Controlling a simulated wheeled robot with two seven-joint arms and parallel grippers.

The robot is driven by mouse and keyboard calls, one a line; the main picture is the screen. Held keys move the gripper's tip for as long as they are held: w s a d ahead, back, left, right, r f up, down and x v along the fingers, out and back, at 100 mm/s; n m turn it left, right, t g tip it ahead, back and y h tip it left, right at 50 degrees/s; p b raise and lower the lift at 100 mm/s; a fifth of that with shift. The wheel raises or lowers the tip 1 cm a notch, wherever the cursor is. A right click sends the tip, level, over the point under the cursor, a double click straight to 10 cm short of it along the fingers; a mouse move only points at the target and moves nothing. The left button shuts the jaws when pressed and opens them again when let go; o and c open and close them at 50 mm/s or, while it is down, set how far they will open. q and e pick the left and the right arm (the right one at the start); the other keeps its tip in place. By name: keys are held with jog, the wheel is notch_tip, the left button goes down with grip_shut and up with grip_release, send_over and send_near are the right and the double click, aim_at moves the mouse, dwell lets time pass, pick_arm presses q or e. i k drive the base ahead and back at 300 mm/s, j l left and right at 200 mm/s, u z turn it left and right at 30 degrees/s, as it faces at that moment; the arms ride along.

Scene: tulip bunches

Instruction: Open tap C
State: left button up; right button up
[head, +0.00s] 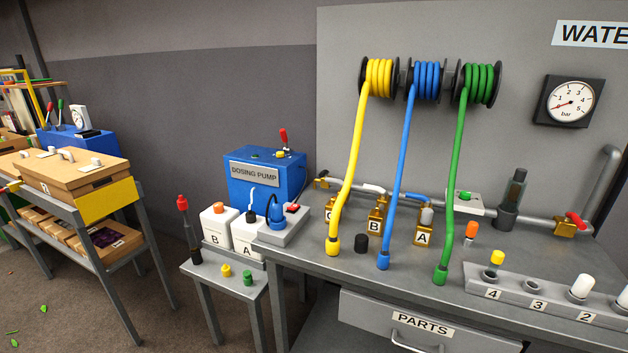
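Tap C (331,214) is a small brass block with a letter label on the grey bench, at the left of a row of three. The yellow hose (350,170) hangs in front of it and hides part of the block and its top, so I cannot tell its handle position. Brass tap A (423,238) is farther right with a grey cap-like piece on top. Neither of my grippers shows in the head view.
The blue hose (400,170) and green hose (456,170) hang across the bench (400,265). A black cap (361,243) stands near the taps. A pipe (535,218) with a red-handled valve (576,222) runs behind. The dosing pump (262,178) stands left.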

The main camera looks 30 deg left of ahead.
aim_at(332, 181)
jog(key=u, duration=0.8)
jog(key=i+j, duration=0.45)
jog(key=j, duration=0.2)
